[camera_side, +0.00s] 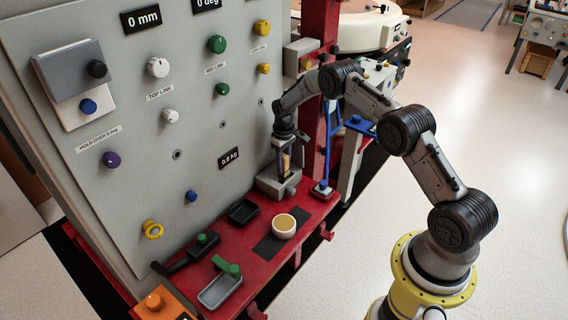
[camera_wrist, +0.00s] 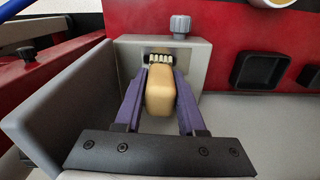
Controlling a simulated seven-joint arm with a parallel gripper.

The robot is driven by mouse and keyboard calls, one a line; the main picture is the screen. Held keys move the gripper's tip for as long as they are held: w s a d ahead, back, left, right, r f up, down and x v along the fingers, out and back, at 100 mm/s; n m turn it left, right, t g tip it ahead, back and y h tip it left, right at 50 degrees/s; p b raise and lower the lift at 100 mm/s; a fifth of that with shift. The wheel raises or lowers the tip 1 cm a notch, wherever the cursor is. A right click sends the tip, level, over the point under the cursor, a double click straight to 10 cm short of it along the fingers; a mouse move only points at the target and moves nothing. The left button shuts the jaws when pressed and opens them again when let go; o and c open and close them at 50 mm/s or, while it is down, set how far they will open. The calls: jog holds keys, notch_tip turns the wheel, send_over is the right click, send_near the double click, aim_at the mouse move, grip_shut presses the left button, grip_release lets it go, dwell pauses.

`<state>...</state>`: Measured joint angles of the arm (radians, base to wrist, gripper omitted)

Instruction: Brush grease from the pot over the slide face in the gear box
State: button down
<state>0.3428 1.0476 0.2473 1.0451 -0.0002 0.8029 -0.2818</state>
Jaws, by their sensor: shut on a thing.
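My gripper (camera_side: 285,163) is shut on the brush, with its purple fingers on either side of the tan handle (camera_wrist: 160,92) in the wrist view. The brush's pale bristles (camera_wrist: 160,59) are at the dark opening in the grey gear box (camera_wrist: 197,54). The slide face inside is hidden, and I cannot tell whether the bristles touch it. In the side view the gear box (camera_side: 268,187) sits on the red bench below my gripper. The white pot (camera_side: 284,230) with yellowish grease stands in front of it, on a dark mat.
A black tray (camera_side: 242,211) lies left of the pot. A grey tray (camera_side: 219,292) with a green-handled item (camera_side: 226,266) is nearer the front. The grey panel (camera_side: 140,130) with knobs rises behind. A red post (camera_side: 322,100) and blue tool (camera_side: 325,160) stand right of my gripper.

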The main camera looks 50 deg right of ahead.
jog(key=shift+s+f, duration=0.1)
jog(key=shift+s, duration=1.15)
jog(key=shift+s+a, duration=0.15)
jog(key=shift+s, duration=0.1)
jog(key=shift+w+a+f, duration=0.1)
jog(key=shift+w+a, duration=0.1)
jog(key=shift+a, duration=0.5)
jog(key=shift+w, duration=1.85)
jog(key=shift+s, duration=2)
notch_tip(320, 180, up, 8)
jog(key=shift+d, duration=0.15)
